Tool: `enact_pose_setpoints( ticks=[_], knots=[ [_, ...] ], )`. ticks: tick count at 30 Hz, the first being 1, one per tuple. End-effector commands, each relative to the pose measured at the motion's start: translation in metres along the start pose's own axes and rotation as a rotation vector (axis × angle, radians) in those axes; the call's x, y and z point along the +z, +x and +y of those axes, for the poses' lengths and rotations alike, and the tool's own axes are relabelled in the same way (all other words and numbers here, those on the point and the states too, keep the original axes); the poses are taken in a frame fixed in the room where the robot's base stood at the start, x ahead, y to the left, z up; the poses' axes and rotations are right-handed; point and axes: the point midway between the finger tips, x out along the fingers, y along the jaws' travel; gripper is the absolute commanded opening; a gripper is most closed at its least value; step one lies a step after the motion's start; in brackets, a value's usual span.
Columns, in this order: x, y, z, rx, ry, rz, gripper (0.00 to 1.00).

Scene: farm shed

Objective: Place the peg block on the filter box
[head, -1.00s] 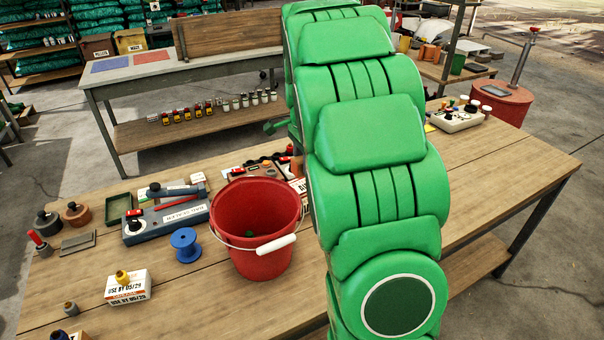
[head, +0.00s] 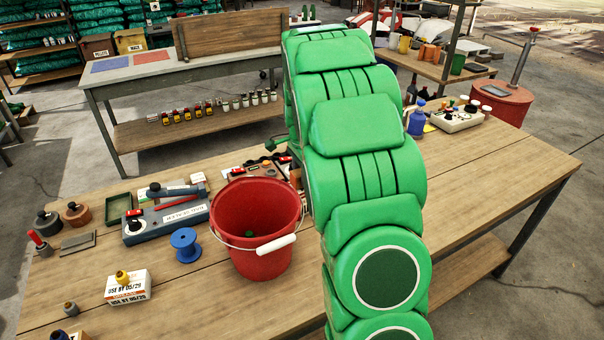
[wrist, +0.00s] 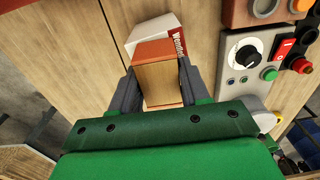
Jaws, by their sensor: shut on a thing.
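In the wrist view my gripper (wrist: 158,78) is shut on a block with an orange-brown top and a pale wooden face, which I take as the peg block (wrist: 163,84). Dark fingers press on its left and right sides. I cannot tell whether block and box touch. In the head view my green arm hides the held block and most of the gripper.
A control panel with dials and buttons (wrist: 262,62) lies close on the gripper's right. In the head view a red bucket (head: 262,262), a blue spool (head: 185,243) and a "USE BY" box (head: 127,288) stand left of my arm.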

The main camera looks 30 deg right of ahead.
Motion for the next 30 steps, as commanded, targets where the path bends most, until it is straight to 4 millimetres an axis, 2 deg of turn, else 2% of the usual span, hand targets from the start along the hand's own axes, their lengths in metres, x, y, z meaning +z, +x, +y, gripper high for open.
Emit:
enact_pose_setpoints(
  ticks=[7,8,12,23,26,30],
  knots=[
    [0.0,0.003,0.0,0.001,0.0,0.0,0.14],
    [0.0,0.003,0.0,0.0,0.0,0.0,0.5],
    [0.0,0.002,0.0,0.0,0.0,0.0,0.71],
    [0.0,-0.001,0.0,-0.001,0.0,0.0,0.71],
    [0.0,-0.01,-0.001,-0.003,0.0,0.001,0.71],
    [0.0,-0.033,0.0,-0.003,0.0,0.001,0.71]
  ],
)
